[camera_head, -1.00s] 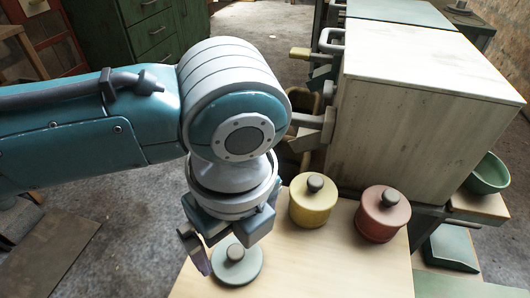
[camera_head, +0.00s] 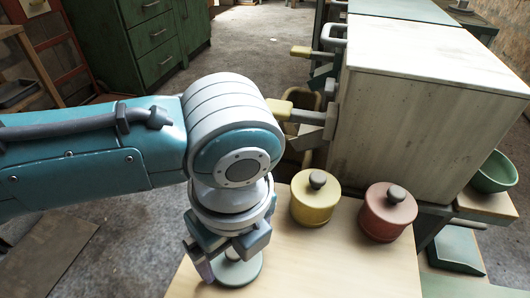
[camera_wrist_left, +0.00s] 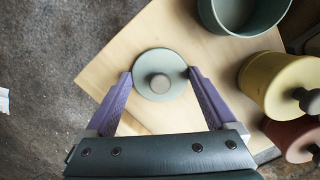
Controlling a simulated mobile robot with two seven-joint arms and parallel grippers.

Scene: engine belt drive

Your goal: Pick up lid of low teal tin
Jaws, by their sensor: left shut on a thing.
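The teal lid (camera_wrist_left: 150,88) is a round disc with a dark grey knob, seen from above in the left wrist view. It also shows low at the front of the table in the head view (camera_head: 246,277), partly covered by my gripper. My left gripper (camera_wrist_left: 160,76) is shut on the lid, with a purple finger touching each side of its rim. In the head view my left gripper (camera_head: 226,266) points down over the lid. I cannot tell whether a low tin is under the lid. My right gripper is not in view.
A yellow tin (camera_head: 312,211) and a red tin (camera_head: 377,223), both lidded, stand on the light wooden table (camera_head: 320,270). An open teal pot (camera_wrist_left: 231,18) stands nearby, hidden in the head view. A large pale cabinet (camera_head: 400,120) rises behind.

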